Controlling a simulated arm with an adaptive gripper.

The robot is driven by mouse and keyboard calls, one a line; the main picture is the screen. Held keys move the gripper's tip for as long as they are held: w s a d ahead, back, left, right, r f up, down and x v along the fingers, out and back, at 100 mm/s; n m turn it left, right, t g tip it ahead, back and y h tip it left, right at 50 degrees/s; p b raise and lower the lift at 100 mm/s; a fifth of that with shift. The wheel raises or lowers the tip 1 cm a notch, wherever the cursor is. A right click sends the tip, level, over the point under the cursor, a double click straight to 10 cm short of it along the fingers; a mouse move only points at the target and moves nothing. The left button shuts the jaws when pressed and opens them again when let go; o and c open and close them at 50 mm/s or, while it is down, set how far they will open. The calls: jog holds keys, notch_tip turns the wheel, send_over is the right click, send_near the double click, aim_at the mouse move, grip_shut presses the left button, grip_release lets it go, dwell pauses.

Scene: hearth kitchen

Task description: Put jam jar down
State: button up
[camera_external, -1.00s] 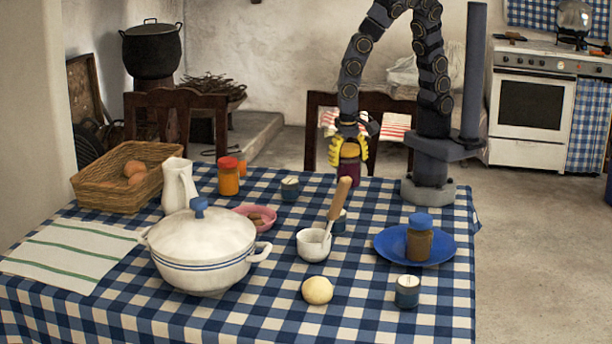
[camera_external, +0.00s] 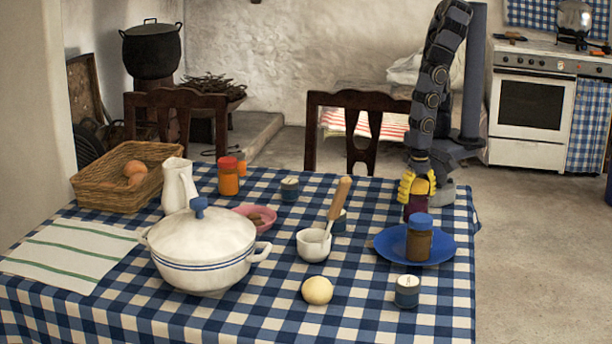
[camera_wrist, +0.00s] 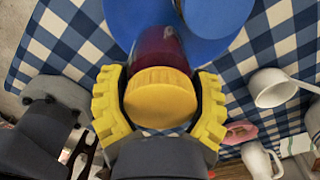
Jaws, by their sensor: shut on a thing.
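The jam jar, dark red with a yellow-orange lid, is in my gripper (camera_external: 417,187). Its dark body (camera_external: 416,204) shows in the external view just behind the blue-lidded brown jar (camera_external: 418,244), which hides its base. In the wrist view its lid (camera_wrist: 160,98) lies between the yellow pads of my gripper (camera_wrist: 160,105), which is shut on it. The jar is upright or nearly so, at the back of the blue plate (camera_external: 440,252). I cannot tell whether it touches the table.
The blue plate also shows in the wrist view (camera_wrist: 130,14). A white pot (camera_external: 203,255) is left. Checked cloth between mortar and plate is mostly clear.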

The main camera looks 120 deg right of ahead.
jog(key=shift+f, duration=2.6)
jog(key=o, duration=1.1)
jog(key=shift+f, duration=0.1)
jog(key=shift+o, duration=0.2)
notch_tip(320, 180, up, 7)
jog(key=shift+w, duration=0.15)
jog(key=shift+r, duration=0.4)
